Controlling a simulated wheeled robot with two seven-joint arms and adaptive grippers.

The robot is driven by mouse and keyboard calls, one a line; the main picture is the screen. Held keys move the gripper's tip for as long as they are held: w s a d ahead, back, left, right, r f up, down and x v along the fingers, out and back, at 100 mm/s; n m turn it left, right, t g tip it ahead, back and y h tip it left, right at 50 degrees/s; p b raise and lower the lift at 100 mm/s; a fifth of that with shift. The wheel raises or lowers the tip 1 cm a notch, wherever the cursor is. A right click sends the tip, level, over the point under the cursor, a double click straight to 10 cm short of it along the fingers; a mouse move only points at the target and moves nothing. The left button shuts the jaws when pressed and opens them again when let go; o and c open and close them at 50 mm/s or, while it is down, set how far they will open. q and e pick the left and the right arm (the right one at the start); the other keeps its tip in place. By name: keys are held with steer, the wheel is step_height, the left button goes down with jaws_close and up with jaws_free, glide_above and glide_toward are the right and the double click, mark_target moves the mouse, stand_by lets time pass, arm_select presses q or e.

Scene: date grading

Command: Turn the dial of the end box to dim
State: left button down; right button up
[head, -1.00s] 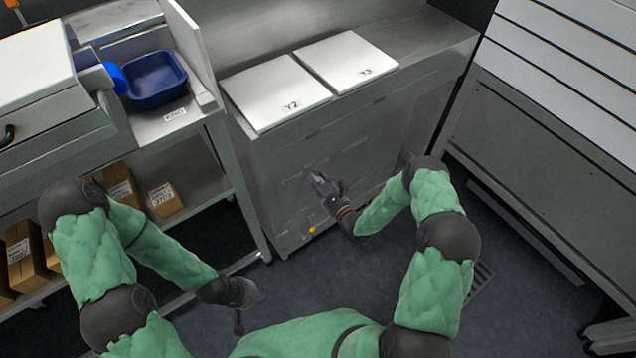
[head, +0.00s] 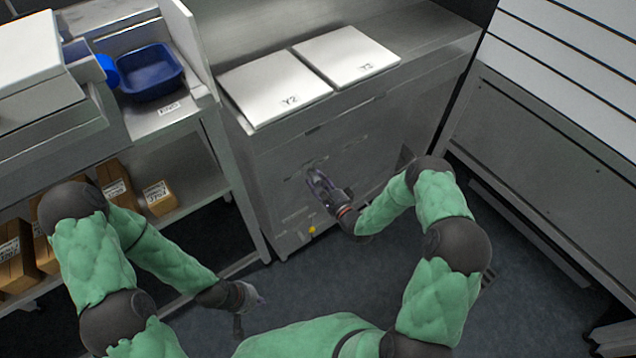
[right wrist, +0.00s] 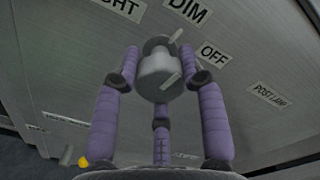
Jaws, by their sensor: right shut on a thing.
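In the head view my right gripper (head: 322,187) is at the front of the steel cabinet (head: 275,165), and the dial is too small to make out there. My left gripper (head: 250,297) hangs low over the floor, away from the cabinet; its fingers are unclear.
Lids marked Y2 (head: 272,88) and Y3 (head: 345,55) lie on the cabinet top. A yellow knob (head: 311,230) is low on its front. A blue bin (head: 152,72) and boxes (head: 158,197) are on the left bench. Floor in front is clear.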

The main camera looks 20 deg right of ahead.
steer(key=shift+w+a+r+n, duration=0.1)
steer(key=shift+a+r+n, duration=0.15)
steer(key=shift+n, duration=0.65)
steer(key=o, duration=1.2)
steer(key=shift+c, duration=0.2)
steer(key=shift+a, duration=0.1)
steer(key=shift+f, duration=0.1)
